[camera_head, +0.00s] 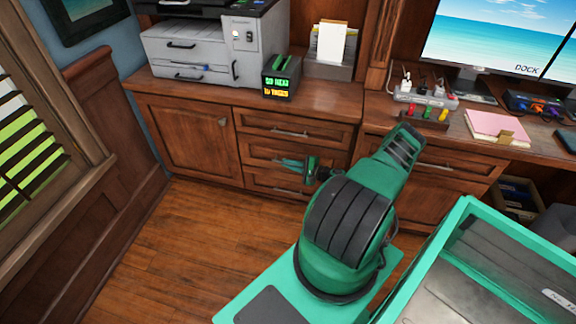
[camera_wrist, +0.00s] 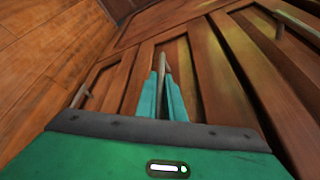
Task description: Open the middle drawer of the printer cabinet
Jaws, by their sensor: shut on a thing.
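The printer cabinet (camera_head: 185,135) is dark wood with a door at left and a stack of three drawers at right. Its middle drawer (camera_head: 255,150) is between the top drawer (camera_head: 258,126) and the bottom drawer (camera_head: 258,180). The middle drawer looks about flush with the others; a small gap cannot be told. My gripper (camera_head: 286,162) is at the front of the middle drawer, its teal fingers shut on the drawer's bar handle. In the wrist view the fingers (camera_wrist: 165,88) close around the handle (camera_wrist: 162,65), which is partly hidden between them.
A printer (camera_head: 215,45), a small black box with lit labels (camera_head: 282,78) and a paper holder (camera_head: 330,62) stand on the cabinet. A desk with monitor and pink papers (camera_head: 497,127) is at right. Wood floor (camera_head: 160,240) is clear at front left. Other drawer handles (camera_wrist: 82,95) flank the fingers.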

